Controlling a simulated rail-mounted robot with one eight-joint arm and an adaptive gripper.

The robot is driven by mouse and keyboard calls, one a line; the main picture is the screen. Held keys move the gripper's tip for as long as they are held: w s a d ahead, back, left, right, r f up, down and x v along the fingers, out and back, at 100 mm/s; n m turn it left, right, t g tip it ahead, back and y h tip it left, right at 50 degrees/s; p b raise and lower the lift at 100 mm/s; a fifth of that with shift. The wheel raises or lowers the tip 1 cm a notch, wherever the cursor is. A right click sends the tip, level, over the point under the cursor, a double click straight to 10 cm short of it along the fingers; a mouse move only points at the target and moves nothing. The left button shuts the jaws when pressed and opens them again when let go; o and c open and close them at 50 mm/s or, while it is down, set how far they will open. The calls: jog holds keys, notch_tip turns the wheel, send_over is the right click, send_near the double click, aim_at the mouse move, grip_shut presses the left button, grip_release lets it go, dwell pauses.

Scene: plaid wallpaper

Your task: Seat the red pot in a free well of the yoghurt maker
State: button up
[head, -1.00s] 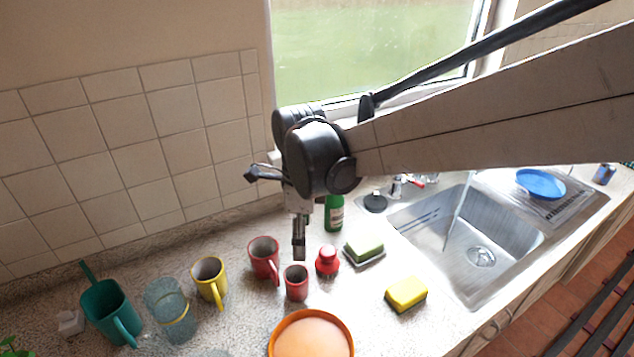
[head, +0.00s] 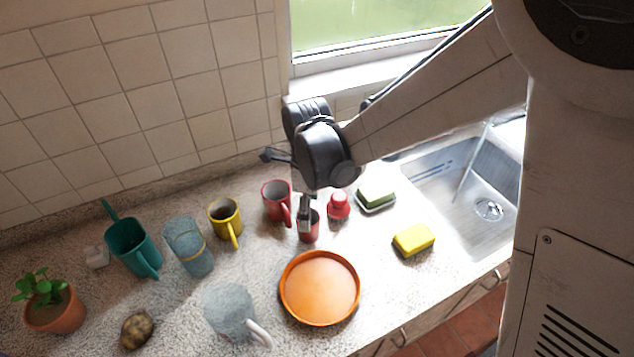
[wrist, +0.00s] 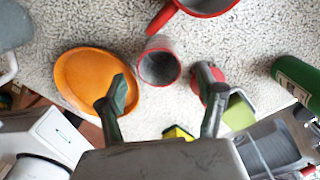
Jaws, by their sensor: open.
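The red pot (head: 308,235) is a small handleless cup with a grey inside. It stands upright on the speckled counter between the red mug and the orange dish. It also shows in the wrist view (wrist: 160,68), between and beyond my fingertips. My gripper (head: 304,226) points down just above the pot and partly covers its rim. The fingers are open and spread to either side of the pot in the wrist view (wrist: 163,92). I cannot tell whether a finger touches it. I cannot make out a yoghurt maker in either view.
A red mug (head: 276,200) and a red knobbed object (head: 339,206) stand close to the pot. An orange dish (head: 320,288) lies in front. A yellow sponge (head: 414,240) and the sink (head: 470,190) are right. Several mugs and a glass jug (head: 230,310) stand left.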

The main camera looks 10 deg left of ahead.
jog(key=shift+s+f+p, duration=0.1)
jog(key=shift+f+p, duration=0.2)
jog(key=shift+f, duration=1.85)
jog(key=shift+c, duration=0.2)
jog(key=c, duration=1.4)
jog(key=shift+r, duration=0.1)
